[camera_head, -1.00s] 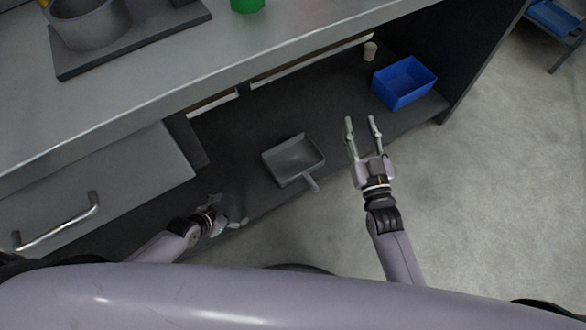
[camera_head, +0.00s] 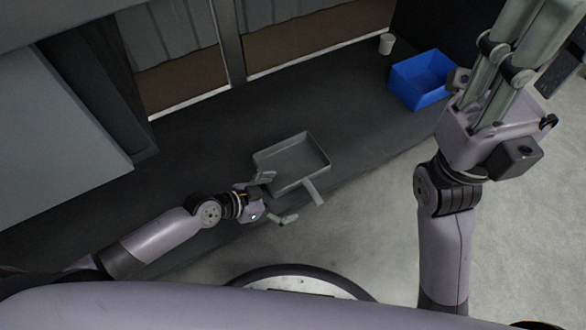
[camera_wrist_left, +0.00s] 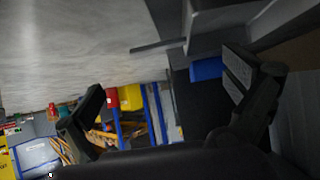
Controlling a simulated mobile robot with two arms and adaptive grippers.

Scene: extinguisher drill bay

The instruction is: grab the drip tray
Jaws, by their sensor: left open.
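The drip tray (camera_head: 292,160) is a shallow grey pan with a short handle (camera_head: 313,191). It sits on the dark lower shelf, its handle pointing out past the shelf's front edge. My left gripper (camera_head: 279,198) is open beside the tray's near-left corner, with nothing between its fingers; one finger is close to the tray wall, but contact cannot be told. In the left wrist view the tray (camera_wrist_left: 225,22) and its handle show ahead of the spread fingers. My right gripper (camera_head: 540,15) is large at the upper right, its fingers apart and its tips near or past the frame edge.
A blue bin (camera_head: 420,82) and a small white cup (camera_head: 386,44) stand farther right on the shelf (camera_head: 200,150). A grey cabinet side (camera_head: 50,140) closes off the left. The floor in front is clear. Blue racks with yellow and red items show far off in the left wrist view.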

